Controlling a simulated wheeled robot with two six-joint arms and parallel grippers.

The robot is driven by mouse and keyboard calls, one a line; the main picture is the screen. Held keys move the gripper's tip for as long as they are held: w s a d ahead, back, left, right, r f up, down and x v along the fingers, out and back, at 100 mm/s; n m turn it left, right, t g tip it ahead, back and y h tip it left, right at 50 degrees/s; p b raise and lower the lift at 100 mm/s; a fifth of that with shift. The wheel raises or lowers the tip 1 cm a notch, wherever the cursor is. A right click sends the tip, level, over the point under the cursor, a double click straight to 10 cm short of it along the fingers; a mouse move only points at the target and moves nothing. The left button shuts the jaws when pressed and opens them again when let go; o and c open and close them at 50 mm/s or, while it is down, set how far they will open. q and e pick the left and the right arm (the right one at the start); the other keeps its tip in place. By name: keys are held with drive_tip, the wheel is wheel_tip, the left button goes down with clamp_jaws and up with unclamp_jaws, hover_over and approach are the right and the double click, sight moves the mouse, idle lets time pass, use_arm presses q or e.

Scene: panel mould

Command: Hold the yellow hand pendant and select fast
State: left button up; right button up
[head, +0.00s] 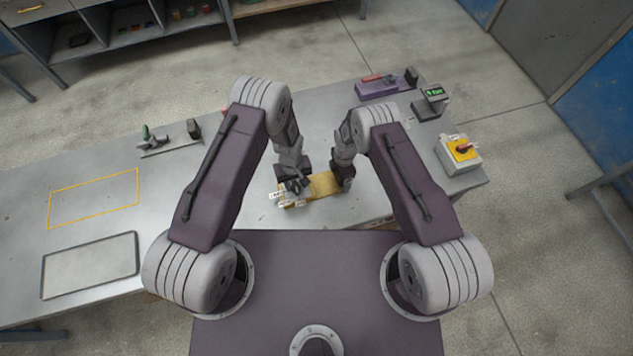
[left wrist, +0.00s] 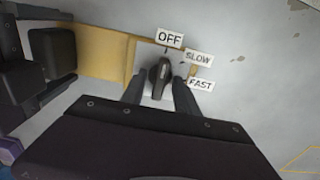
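The yellow hand pendant (head: 325,185) lies low over the front of the grey table, its length running left to right. The left wrist view shows its yellow body (left wrist: 105,50) and a pale switch plate with a black knob (left wrist: 158,78). Labels OFF, SLOW and FAST stand around the knob, whose narrow end points up toward OFF. My left gripper (head: 293,185) is over the switch end; its fingers (left wrist: 159,92) are open, one on each side of the knob. My right gripper (head: 344,178) is shut on the pendant's other end, its pad (left wrist: 50,53) covering that part.
A yellow-and-grey box with a red switch (head: 463,150) stands at the table's right end, near a small green display (head: 434,93). A purple block (head: 378,89) lies at the back. A framed panel (head: 90,265) and a yellow outline (head: 94,199) are on the left, with free tabletop around them.

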use_arm(q)
clamp_jaws()
drive_tip(key=shift+m, duration=0.4)
drive_tip(key=m, duration=0.3)
drive_tip(key=shift+m, duration=0.4)
drive_tip(key=m, duration=0.4)
drive_tip(key=shift+m, duration=0.3)
drive_tip(key=m, duration=0.4)
drive_tip(key=shift+m, duration=2.2)
